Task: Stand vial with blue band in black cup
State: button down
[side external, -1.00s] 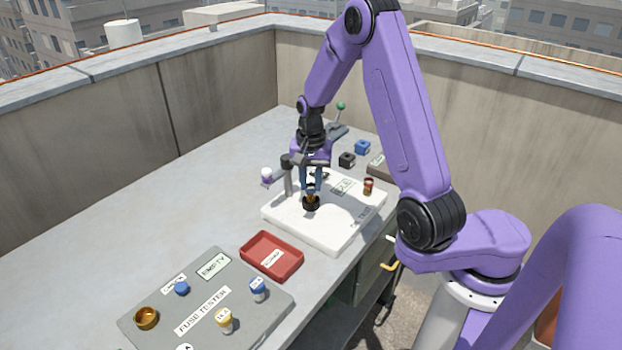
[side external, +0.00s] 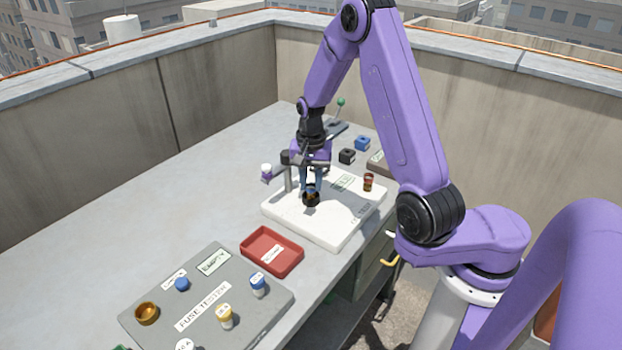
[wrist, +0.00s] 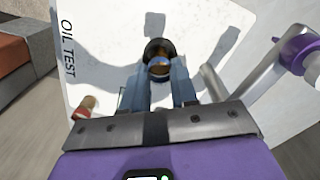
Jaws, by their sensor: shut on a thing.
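The black cup (side external: 311,202) is near the middle of the white oil-test board (side external: 335,228). It also shows in the wrist view as a dark ring (wrist: 157,45) just beyond my fingertips. My gripper (side external: 311,189) points down and is shut on an amber vial (wrist: 159,71) with a blue band, held between both fingers. The vial's far end meets the cup's dark opening in the wrist view. I cannot tell how deep it sits or whether it touches the bottom. The fingers hide the vial's sides.
A reddish-brown vial (side external: 368,182) stands on the board's right side. A grey post with an arm (side external: 287,175) and a white-topped purple piece (side external: 266,173) stand close left of my gripper. A red tray (side external: 272,252) and a grey fuse-tester panel (side external: 255,322) are nearer the camera.

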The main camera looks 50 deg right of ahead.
jog(key=shift+f, duration=0.2)
jog(key=c, duration=0.8)
grip_release()
notch_tip(320, 180, up, 18)
jog(key=shift+f, duration=0.25)
